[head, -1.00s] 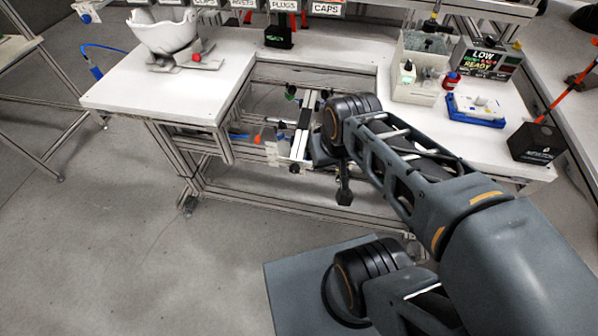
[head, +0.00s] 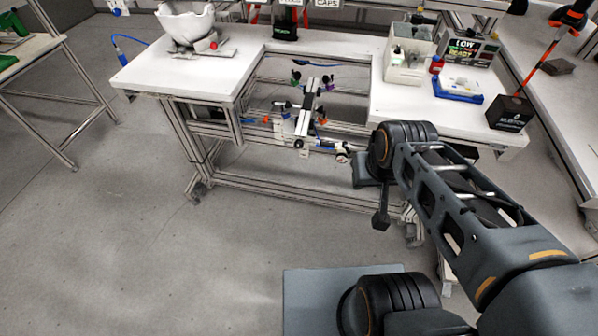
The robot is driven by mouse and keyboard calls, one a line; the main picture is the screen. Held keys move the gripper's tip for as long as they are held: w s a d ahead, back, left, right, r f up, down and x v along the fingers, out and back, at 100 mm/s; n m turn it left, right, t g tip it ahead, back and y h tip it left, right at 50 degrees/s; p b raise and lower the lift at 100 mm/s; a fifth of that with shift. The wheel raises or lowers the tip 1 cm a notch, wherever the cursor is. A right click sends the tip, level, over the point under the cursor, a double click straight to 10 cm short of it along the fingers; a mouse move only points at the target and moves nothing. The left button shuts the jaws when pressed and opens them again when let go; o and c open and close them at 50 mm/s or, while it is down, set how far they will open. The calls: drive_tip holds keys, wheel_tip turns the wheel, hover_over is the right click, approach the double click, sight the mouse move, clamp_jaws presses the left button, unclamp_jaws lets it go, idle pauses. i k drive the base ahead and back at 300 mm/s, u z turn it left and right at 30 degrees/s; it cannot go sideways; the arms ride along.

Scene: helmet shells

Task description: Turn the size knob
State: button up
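A white helmet shell (head: 186,24) sits upside down on a grey stand at the back left of the white bench. A small red knob (head: 213,46) shows at the front of that stand; I cannot tell if it is the size knob. A rail fixture (head: 305,112) with several small coloured knobs stands in the bench's cut-out. My arm reaches in from the right, its front joint before the bench's front edge, well apart from the shell. A dark piece (head: 380,217) hangs below that joint and may be part of my gripper. No fingers can be made out.
On the bench's right are a bin (head: 408,66), a READY sign (head: 468,52), a blue tray (head: 458,92) and a black box (head: 509,113). A side table (head: 28,52) stands at the left. The floor (head: 120,240) at the front left is clear.

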sight(298, 144)
drive_tip(key=k, duration=0.55)
drive_tip(key=u, duration=1.5)
drive_tip(key=i, duration=0.5)
drive_tip(key=z, duration=0.05)
